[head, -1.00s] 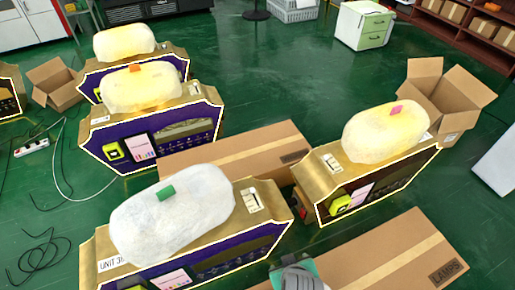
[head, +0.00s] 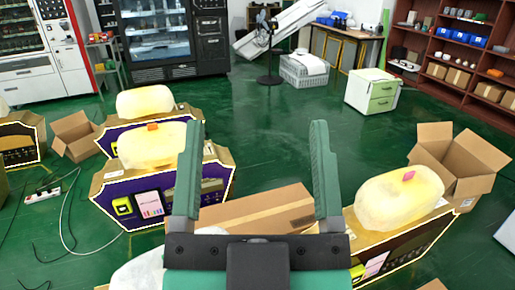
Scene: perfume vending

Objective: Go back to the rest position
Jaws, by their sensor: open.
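My gripper (head: 257,180) is in the lower middle of the head view, with its two green fingers pointing up and spread wide. Nothing is between the fingers. It hides part of the machines and a cardboard box behind it. A gold and purple machine with a pale lumpy top (head: 152,146) and an orange block (head: 153,126) on it stands to the left. Another machine with a yellowish top (head: 398,200) and a pink block (head: 409,176) stands at the right. A white top (head: 137,272) shows at the bottom edge, partly hidden by my gripper.
Open cardboard boxes stand at the right (head: 456,162) and left (head: 75,135). A long closed box (head: 265,212) lies behind my gripper. A power strip (head: 43,195) and cables lie at left. The green floor (head: 290,125) is clear in the middle, before a drawer cabinet (head: 372,92).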

